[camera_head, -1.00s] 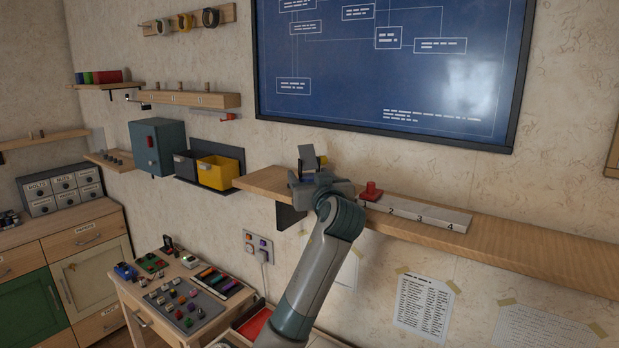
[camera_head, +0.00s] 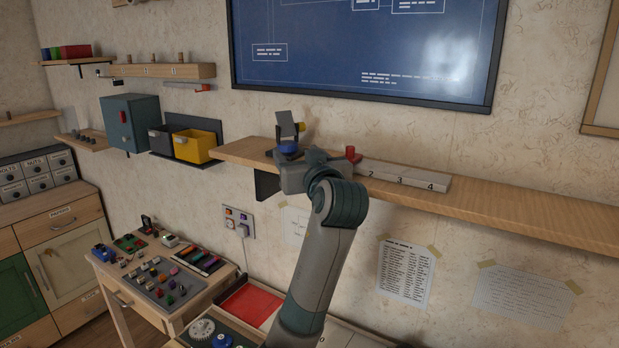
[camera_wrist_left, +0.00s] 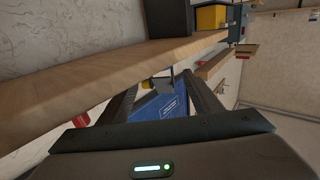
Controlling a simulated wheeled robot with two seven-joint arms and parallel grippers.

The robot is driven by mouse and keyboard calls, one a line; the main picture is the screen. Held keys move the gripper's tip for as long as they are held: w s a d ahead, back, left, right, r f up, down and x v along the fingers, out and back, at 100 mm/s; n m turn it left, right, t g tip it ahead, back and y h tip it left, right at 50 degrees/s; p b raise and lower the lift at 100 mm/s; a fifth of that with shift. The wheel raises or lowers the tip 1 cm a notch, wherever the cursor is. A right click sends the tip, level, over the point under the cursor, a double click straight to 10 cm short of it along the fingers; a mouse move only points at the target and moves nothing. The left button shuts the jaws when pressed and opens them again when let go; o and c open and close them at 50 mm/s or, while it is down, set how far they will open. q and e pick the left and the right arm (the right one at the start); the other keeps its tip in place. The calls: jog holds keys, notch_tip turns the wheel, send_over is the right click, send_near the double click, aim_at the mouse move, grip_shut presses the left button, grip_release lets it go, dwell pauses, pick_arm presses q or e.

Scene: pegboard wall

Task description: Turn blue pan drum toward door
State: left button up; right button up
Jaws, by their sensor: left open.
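The blue pan drum (camera_head: 288,149) sits near the left end of the wall shelf, with a tilted grey plate (camera_head: 287,117) and a small yellow part above it. My left gripper (camera_head: 284,168) is right at the drum, on its near side. Its fingertips are hard to make out in the head view. My right gripper is not in view. No door is clearly seen.
The wooden shelf (camera_head: 480,200) runs along the wall, carrying a red knob (camera_head: 353,154) and a numbered grey strip (camera_head: 405,181) right of the gripper. A yellow bin (camera_head: 196,147) and teal cabinet (camera_head: 130,124) hang to the left. A small table (camera_head: 115,290) with parts stands below left.

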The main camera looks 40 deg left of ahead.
pick_arm(q)
jog(key=b+v, duration=0.2)
jog(key=v, duration=0.6)
jog(key=shift+s+d+f, duration=0.1)
dwell(0.4)
